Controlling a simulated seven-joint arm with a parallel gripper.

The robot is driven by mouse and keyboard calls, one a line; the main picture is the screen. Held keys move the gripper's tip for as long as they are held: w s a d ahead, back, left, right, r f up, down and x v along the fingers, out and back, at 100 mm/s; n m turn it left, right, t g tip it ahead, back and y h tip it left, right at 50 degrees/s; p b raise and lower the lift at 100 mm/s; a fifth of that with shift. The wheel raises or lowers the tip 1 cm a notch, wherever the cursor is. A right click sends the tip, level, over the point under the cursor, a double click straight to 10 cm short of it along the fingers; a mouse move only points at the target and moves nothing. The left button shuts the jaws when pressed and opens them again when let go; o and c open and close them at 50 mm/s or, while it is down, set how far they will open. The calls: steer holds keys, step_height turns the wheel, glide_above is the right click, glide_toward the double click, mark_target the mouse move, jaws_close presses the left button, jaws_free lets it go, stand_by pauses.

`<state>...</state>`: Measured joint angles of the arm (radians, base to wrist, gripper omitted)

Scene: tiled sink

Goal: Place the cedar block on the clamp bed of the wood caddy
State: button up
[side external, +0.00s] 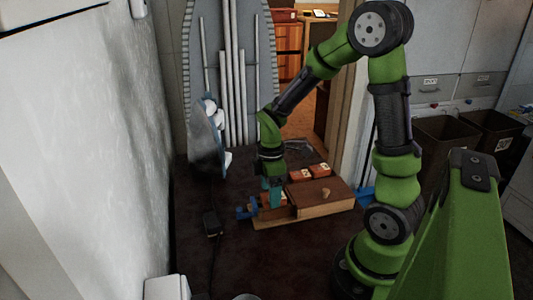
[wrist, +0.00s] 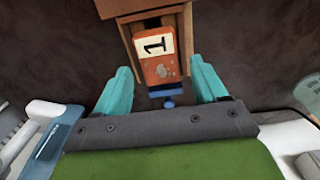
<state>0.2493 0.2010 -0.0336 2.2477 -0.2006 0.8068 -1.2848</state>
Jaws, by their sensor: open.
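The wood caddy (side external: 322,199) is a brown wooden box on the dark floor in the side external view. Its lower clamp bed with a blue clamp (side external: 246,209) is at the left end. An orange-red block (wrist: 158,68) with a white "1" label, seemingly the cedar block, lies at the clamp end in the wrist view. The blue clamp knob (wrist: 168,103) is just below it there. My gripper (side external: 273,196) is low over the clamp end. In the wrist view its teal fingers (wrist: 161,68) are open, one on each side of the block, with visible gaps.
Two more reddish labelled blocks (side external: 309,173) sit at the caddy's back side. A dark item with a cord (side external: 212,223) lies on the floor to the left. An ironing board (side external: 230,75) leans behind, and brown bins (side external: 447,140) stand at the right. The front floor is mostly clear.

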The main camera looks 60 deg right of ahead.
step_height(320, 180, up, 10)
steer(key=r, duration=0.1)
steer(key=s+a+r+m+t+y, duration=0.1)
steer(key=s+a+r+m+t, duration=0.2)
steer(key=a+m, duration=0.3)
steer(key=s+a+r+m+t+y, duration=0.1)
steer(key=s+a+r+m+t, duration=0.2)
steer(key=m, duration=0.4)
steer(key=a+r+t, duration=0.1)
steer(key=a, duration=0.1)
steer(key=shift+a, duration=0.4)
